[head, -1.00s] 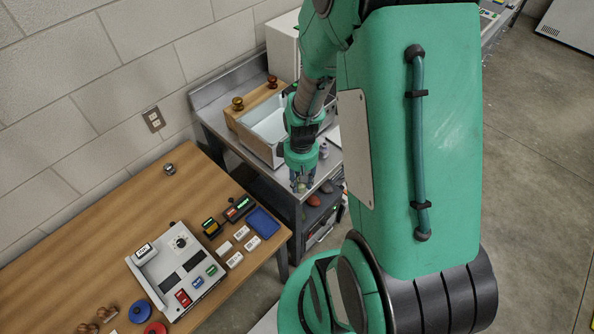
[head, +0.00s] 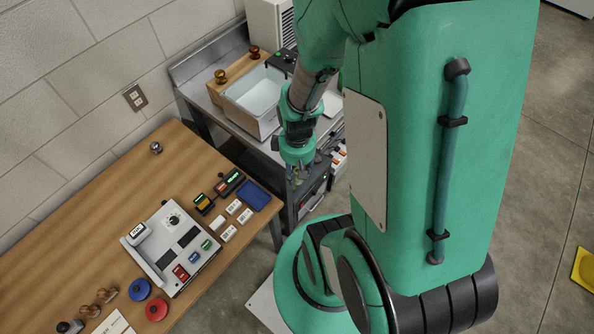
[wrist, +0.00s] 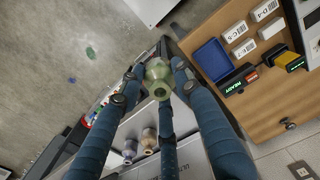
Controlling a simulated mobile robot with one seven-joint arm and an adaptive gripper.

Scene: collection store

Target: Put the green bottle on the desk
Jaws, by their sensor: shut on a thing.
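The green bottle (wrist: 158,78) is pale green and sits between the fingers of my gripper (wrist: 155,88) in the wrist view, its open neck facing the camera. My gripper is shut on it. In the head view my gripper (head: 296,175) hangs over the gap between the wooden desk and the metal bench, and the bottle there is too small to make out clearly. The desk (head: 105,190) is at the left in the head view; its edge (wrist: 245,128) lies to the right of the bottle in the wrist view.
On the desk stand a grey control box (head: 160,250), a blue tray (head: 254,195), several white labelled blocks, red and blue discs, and stamps at the front. The far left of the desk top is clear. A metal bench with a white basin (head: 252,95) stands behind.

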